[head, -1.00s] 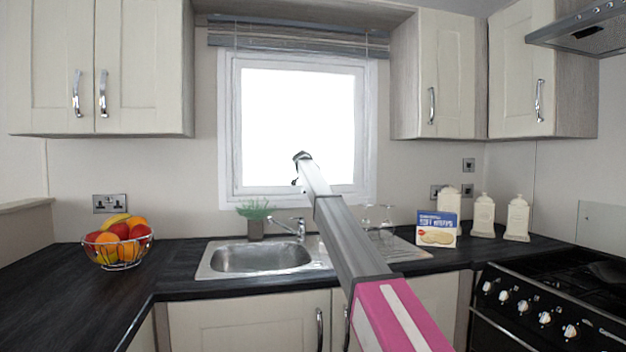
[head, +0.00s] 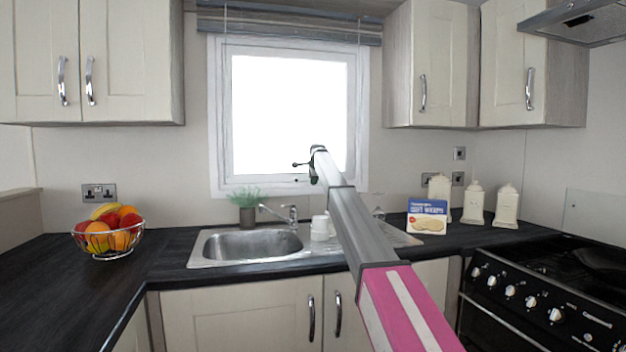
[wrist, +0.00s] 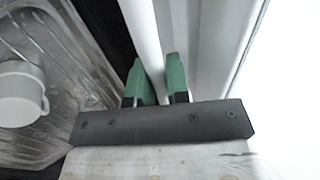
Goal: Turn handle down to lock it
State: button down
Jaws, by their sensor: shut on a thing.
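My gripper (wrist: 158,82) has two green fingers, one on each side of a smooth white bar (wrist: 143,30). The fingers are closed on this bar, which looks like the window handle; its far end runs out of the top of the wrist view. In the head view my arm reaches up to the lower part of the white-framed window (head: 213,150). There the end of my arm hides most of the grip, and the handle cannot be made out clearly.
A sink (head: 250,243) with a tap (head: 290,215) and a potted plant (head: 247,212) lies below the window. A white cup (wrist: 20,92) stands on the drainer. A fruit bowl (head: 108,238), a blue box (head: 427,217), white canisters and a stove (head: 545,290) flank it.

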jog(key=shift+f, duration=0.2)
dwell(0.4)
jog(key=c, duration=1.1)
grip_release()
jog(key=shift+r, duration=0.1)
jog(key=v, duration=1)
jog(key=shift+s+d+r, duration=0.15)
jog(key=shift+r, duration=0.1)
